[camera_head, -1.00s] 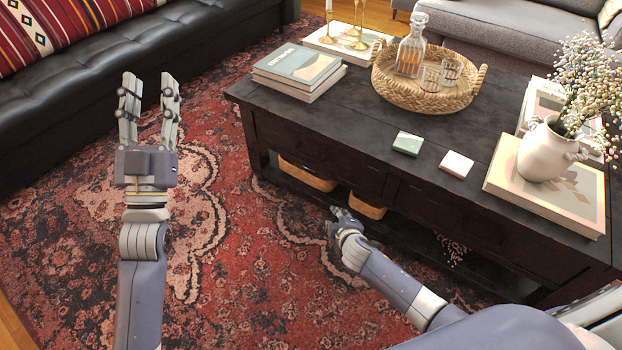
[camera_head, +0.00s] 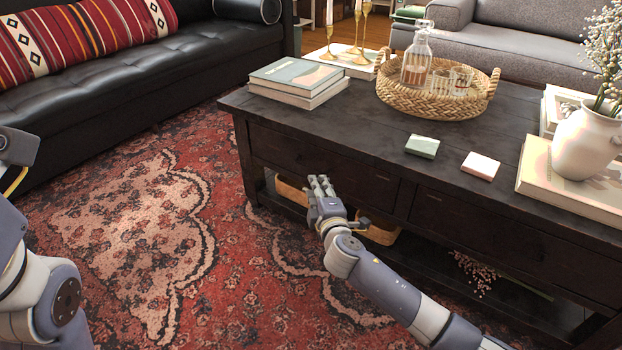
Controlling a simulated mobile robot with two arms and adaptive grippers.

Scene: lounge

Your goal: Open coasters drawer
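The dark wood coffee table (camera_head: 330,115) stands on the rug. Its front has a left drawer (camera_head: 290,155) and a right drawer (camera_head: 500,220), both looking closed. A green coaster stack (camera_head: 422,146) and a pinkish-white one (camera_head: 480,165) sit on the tabletop near the front edge. My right gripper (camera_head: 319,185) is in front of the left drawer, at the drawer's lower part. Its fingers point up toward the drawer front; whether they touch it, or how far apart they are, I cannot tell. My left arm (camera_head: 15,160) shows only partly at the left edge; its fingers are out of view.
The tabletop holds books (camera_head: 298,80), a woven tray (camera_head: 440,100) with a decanter and glasses, candlesticks (camera_head: 364,35) and a vase (camera_head: 585,140) on a book. Baskets (camera_head: 380,232) sit on the lower shelf. A black sofa (camera_head: 150,75) stands left. The rug (camera_head: 150,230) between is clear.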

